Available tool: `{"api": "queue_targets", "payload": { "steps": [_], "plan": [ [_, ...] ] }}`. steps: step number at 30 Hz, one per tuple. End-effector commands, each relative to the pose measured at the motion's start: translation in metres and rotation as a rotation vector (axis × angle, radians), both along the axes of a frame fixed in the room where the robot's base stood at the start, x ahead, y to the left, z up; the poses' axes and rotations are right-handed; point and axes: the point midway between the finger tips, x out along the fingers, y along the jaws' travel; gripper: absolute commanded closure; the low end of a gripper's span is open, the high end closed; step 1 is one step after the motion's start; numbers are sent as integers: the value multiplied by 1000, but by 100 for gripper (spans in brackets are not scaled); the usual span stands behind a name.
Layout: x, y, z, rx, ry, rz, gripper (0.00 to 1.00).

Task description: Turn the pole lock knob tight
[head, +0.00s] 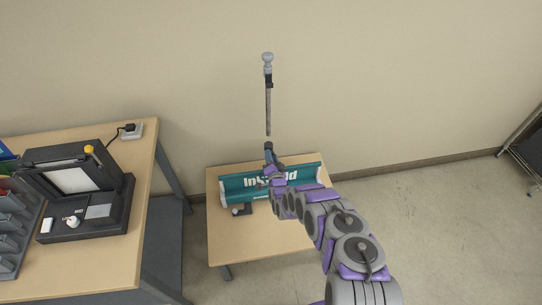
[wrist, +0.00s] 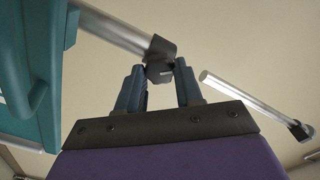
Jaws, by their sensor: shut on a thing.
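A teal banner stand base (head: 240,186) with white lettering sits on the small table, and its teal body shows at the left of the wrist view (wrist: 40,70). A silver pole (wrist: 118,30) runs from it into a dark collar (wrist: 162,46). The dark pole lock knob (wrist: 158,73) is below the collar, between my fingertips. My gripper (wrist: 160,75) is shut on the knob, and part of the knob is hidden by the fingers. In the head view my gripper (head: 269,152) is above the stand. A thinner pole section (head: 268,108) rises above it, its lower end apart from the collar in the wrist view (wrist: 245,98).
The small wooden table (head: 240,245) stands against the wall. A larger desk (head: 110,255) at left holds a black laminator-like machine (head: 85,190), a power strip (head: 131,132) and a grey rack (head: 15,225). Floor (head: 450,220) at right is clear, with a dark frame (head: 525,150) at the edge.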

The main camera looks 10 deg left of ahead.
Motion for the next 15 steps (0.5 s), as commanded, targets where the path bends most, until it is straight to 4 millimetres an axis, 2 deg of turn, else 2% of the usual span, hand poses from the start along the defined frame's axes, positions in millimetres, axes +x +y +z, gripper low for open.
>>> {"api": "queue_targets", "payload": {
  "steps": [15],
  "plan": [
    [1,-3,-4,442,127,-5,95]
  ]
}}
